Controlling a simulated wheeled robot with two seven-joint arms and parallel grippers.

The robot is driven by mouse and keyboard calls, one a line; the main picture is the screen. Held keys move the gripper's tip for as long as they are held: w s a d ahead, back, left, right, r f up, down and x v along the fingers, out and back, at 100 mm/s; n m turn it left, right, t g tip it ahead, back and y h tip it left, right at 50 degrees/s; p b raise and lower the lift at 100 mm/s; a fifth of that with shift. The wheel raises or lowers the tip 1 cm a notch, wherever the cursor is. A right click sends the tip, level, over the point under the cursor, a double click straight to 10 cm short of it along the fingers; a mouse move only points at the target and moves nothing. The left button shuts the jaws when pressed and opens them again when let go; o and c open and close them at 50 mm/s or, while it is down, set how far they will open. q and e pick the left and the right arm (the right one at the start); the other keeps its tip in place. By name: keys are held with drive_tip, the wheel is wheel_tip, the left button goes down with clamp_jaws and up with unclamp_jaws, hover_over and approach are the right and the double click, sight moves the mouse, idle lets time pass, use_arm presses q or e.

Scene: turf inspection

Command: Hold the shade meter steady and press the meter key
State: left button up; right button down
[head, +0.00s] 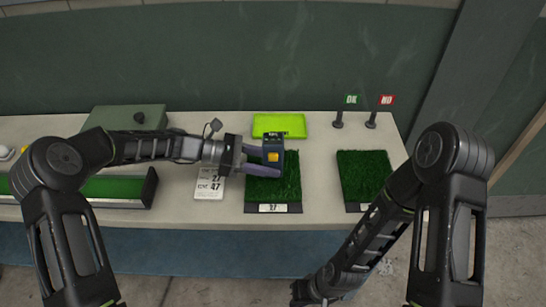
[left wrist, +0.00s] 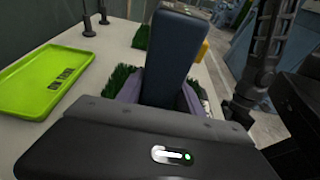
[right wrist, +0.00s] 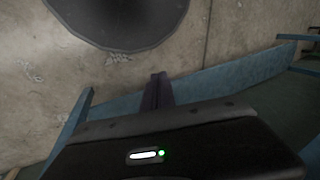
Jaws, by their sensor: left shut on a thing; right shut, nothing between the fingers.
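The shade meter (head: 272,146) is a dark blue-grey upright block with a small display at its top and a yellow-orange meter key (head: 273,157) on its front. It stands at the turf sample (head: 287,190) labelled 27. My left gripper (head: 266,160) is shut on the meter, with a finger on either side. In the left wrist view the meter (left wrist: 172,50) rises between the fingers, and the yellow key (left wrist: 202,50) juts from its right side. My right gripper (right wrist: 158,88) is shut and empty, low over the floor in front of the table, away from the meter.
A bright green tray (head: 279,124) lies behind the meter. A second turf sample (head: 366,177) sits to the right. OK (head: 351,100) and NO (head: 386,100) markers stand at the back right. A card (head: 210,184) with numbers and a green-grey case (head: 128,118) are on the left.

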sight(273, 157)
drive_tip(key=w+a+r+n+t+h, duration=0.2)
drive_tip(key=w+r+n+t+h, duration=0.1)
drive_tip(key=r+n, duration=0.6)
drive_tip(key=w+a+r+n+t+h, duration=0.2)
drive_tip(key=w+r+n+t+h, duration=0.1)
drive_tip(key=r+n, duration=0.7)
drive_tip(key=w+a+r+n+t+h, duration=0.3)
drive_tip(key=w+r+n, duration=0.2)
drive_tip(key=r+n, duration=0.5)
wheel_tip(273, 157, up, 3)
drive_tip(key=shift+w+r+h, duration=0.15)
drive_tip(key=shift+w+h, duration=0.1)
drive_tip(key=shift+h, duration=0.05)
drive_tip(key=shift+w+a, duration=0.1)
drive_tip(key=shift+w, duration=4.3)
drive_tip(key=shift+w, duration=0.15)
drive_tip(key=shift+w, duration=0.3)
